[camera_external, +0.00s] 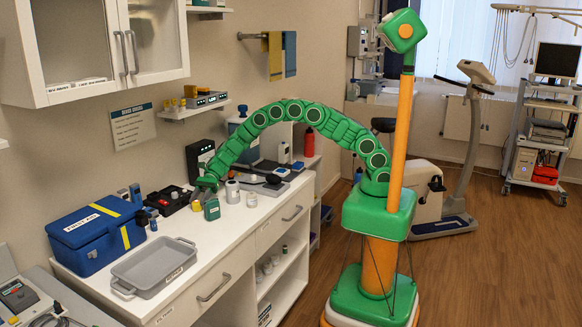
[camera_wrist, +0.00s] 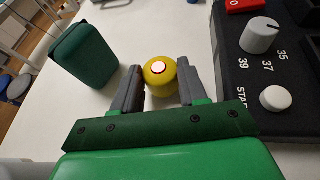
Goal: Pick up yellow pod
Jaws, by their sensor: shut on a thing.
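The yellow pod (camera_wrist: 160,84) is a small yellow cylinder with a red-ringed white spot on top. In the wrist view it sits between the two grey fingers of my gripper (camera_wrist: 160,68), which is shut on it. The pod looks upright, close to the white counter; I cannot tell whether it touches the counter.
A dark green box (camera_wrist: 82,55) stands left of the pod in the wrist view. A black device with knobs (camera_wrist: 262,70) is close on the right. On the counter (camera_external: 222,241) are a blue first-aid box (camera_external: 93,240), a grey tray (camera_external: 153,268) and white jars (camera_external: 232,191).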

